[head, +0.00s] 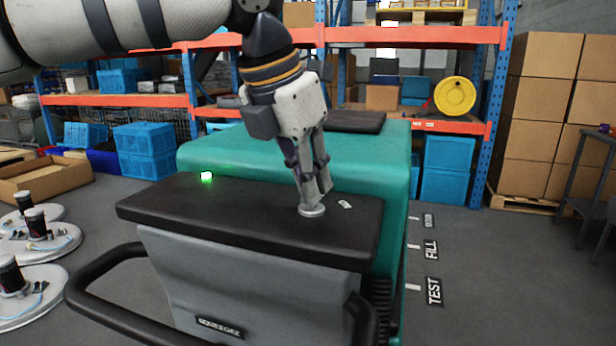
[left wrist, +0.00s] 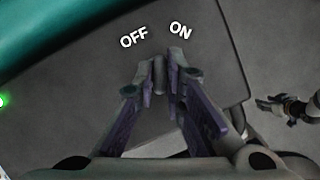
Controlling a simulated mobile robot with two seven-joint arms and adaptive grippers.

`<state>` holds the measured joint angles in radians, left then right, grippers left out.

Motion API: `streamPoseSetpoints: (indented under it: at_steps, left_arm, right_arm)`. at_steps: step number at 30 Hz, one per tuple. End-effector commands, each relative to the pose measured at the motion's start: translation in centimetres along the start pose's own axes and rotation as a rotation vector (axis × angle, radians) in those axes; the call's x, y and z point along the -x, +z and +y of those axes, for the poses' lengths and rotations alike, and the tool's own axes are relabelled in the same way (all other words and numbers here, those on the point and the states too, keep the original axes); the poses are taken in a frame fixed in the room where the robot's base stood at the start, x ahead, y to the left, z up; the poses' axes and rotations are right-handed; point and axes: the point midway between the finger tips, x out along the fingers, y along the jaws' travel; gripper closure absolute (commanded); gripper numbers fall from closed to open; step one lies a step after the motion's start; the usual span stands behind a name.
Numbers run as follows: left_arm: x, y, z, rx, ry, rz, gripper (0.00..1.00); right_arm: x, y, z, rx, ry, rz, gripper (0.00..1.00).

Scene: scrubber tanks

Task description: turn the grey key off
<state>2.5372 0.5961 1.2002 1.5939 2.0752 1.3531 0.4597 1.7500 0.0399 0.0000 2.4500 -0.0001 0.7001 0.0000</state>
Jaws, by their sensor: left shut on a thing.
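The scrubber's dark top panel (head: 220,208) carries a small grey key on a round base (head: 312,211). My left gripper (head: 317,192) reaches down to it from above and is shut on the key. In the left wrist view, the fingertips (left wrist: 161,80) close around the grey key (left wrist: 158,74). The OFF label (left wrist: 133,37) lies up and left of the key, the ON label (left wrist: 180,30) up and right. The fingers partly hide the key, so I cannot tell its exact angle. What looks like my right gripper (left wrist: 285,107) shows small at the right edge there.
A green light (head: 206,177) glows on the panel's left. The teal body (head: 290,155) rises behind, and a black handle bar (head: 105,300) curves in front. Round pads (head: 40,240) lie on the floor at left. Shelves and stacked boxes (head: 545,110) stand behind. Floor at right is mostly clear.

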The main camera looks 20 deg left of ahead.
Motion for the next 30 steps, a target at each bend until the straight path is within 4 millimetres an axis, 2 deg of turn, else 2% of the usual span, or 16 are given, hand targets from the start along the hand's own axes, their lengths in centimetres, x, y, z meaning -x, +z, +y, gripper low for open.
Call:
streamPoseSetpoints:
  at_steps: [15,30]
  left_arm:
    - [0.04,0.09,-0.20,0.328,0.137,-0.002,1.00]
    - [0.00,0.06,-0.22,0.410,0.169,0.000,1.00]
  right_arm:
    - [0.00,0.00,0.00,0.000,0.000,0.000,0.60]
    - [0.00,0.00,0.00,0.000,0.000,0.000,0.60]
